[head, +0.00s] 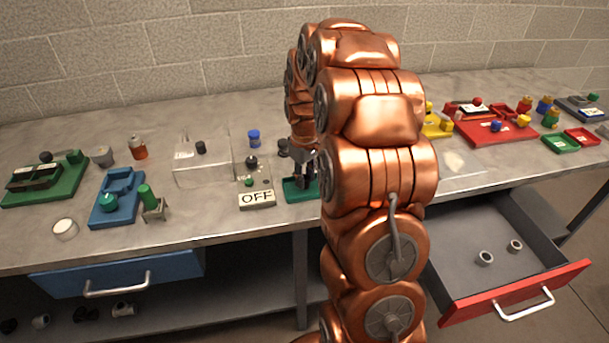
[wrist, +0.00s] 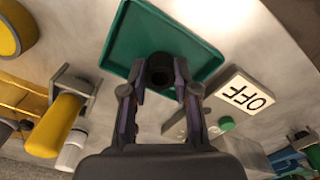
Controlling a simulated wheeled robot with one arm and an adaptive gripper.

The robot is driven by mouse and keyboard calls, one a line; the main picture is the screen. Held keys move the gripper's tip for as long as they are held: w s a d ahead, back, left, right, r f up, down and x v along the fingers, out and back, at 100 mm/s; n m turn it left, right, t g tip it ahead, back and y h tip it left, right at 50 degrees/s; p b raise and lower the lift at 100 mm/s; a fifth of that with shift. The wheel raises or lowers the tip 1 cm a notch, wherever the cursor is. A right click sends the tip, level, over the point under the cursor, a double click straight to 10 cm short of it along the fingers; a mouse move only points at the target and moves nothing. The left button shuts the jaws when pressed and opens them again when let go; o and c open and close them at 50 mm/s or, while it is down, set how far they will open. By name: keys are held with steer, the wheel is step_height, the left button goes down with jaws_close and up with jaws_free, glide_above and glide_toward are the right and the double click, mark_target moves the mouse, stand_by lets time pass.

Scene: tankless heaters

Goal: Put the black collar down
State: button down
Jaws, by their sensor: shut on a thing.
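My gripper (wrist: 162,90) is shut on the black collar (wrist: 161,68), which sits between its fingertips in the wrist view. A green tray (wrist: 128,30) lies behind the collar in that view, and the collar overlaps the tray's near rim. I cannot tell whether the collar touches the tray. In the head view my gripper (head: 305,180) points down at the green tray (head: 298,194) near the table's front edge. My copper arm hides part of that area, and the collar cannot be made out there.
An OFF sign (head: 257,198) stands just left of the tray. A clear box (head: 190,172) and a blue fixture (head: 117,200) are further left. A red tray (head: 495,133) lies to the right. A red-fronted drawer (head: 500,262) hangs open with two grey rings inside.

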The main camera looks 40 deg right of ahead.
steer(key=shift+f, duration=0.4)
steer(key=shift+f, duration=0.15)
steer(key=c, duration=0.9)
jaws_free()
steer(key=shift+o, duration=0.2)
step_height(320, 180, up, 12)
steer(key=b, duration=0.3)
steer(key=shift+r, duration=0.2)
steer(key=s+a, duration=1.4)
steer(key=a, duration=0.1)
steer(key=s+a+f+m+g, duration=0.1)
steer(key=s+a+f, duration=0.1)
steer(key=s, duration=0.6)
steer(key=s+a+f+m, duration=0.1)
steer(key=s+a, duration=0.3)
steer(key=s, duration=0.4)
steer(key=shift+s+f+g, duration=0.35)
steer(key=shift+f+g, duration=0.05)
steer(key=shift+f, duration=0.35)
